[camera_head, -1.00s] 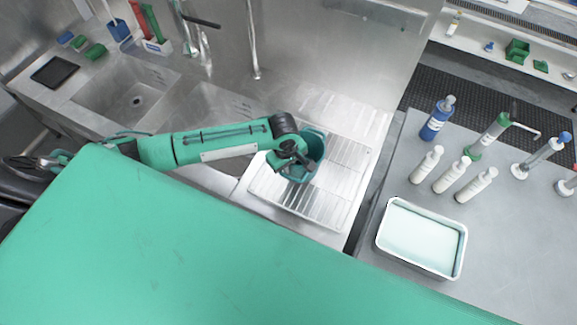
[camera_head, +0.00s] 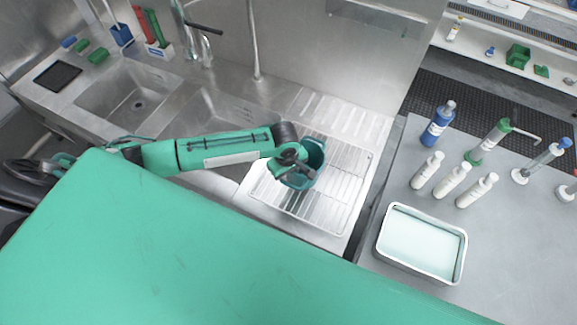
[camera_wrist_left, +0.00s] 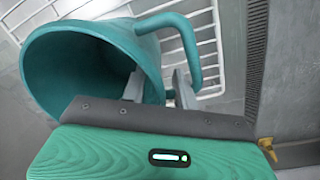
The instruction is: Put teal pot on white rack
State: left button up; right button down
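The teal pot (camera_head: 314,160) is over the white wire rack (camera_head: 346,205) beside the sinks; I cannot tell whether it touches the wires. My left gripper (camera_head: 298,170) is at the pot's near left side. In the left wrist view the pot (camera_wrist_left: 85,65) appears tilted, with its open mouth to the left and its curved handle at the right. The fingers (camera_wrist_left: 158,88) straddle the pot's wall, one inside the mouth and one outside near the handle. The rack also shows behind the pot (camera_wrist_left: 205,38). My right gripper is not in view.
Two sink basins (camera_head: 125,95) and a tall faucet (camera_head: 252,45) lie left of and behind the rack. On the grey table at the right are a white tray (camera_head: 424,241), white bottles (camera_head: 452,181) and a blue bottle (camera_head: 437,126). The rack's right part is bare.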

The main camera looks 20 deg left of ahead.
pick_arm(q)
jog(key=r+b, duration=0.1)
jog(key=r, duration=0.2)
jog(key=r+b, duration=0.1)
jog(key=r, duration=0.3)
jog(key=r+b, duration=0.2)
jog(key=r, duration=0.2)
jog(key=shift+s+a, duration=0.25)
jog(key=shift+s, duration=0.15)
jog(key=shift+r, duration=0.4)
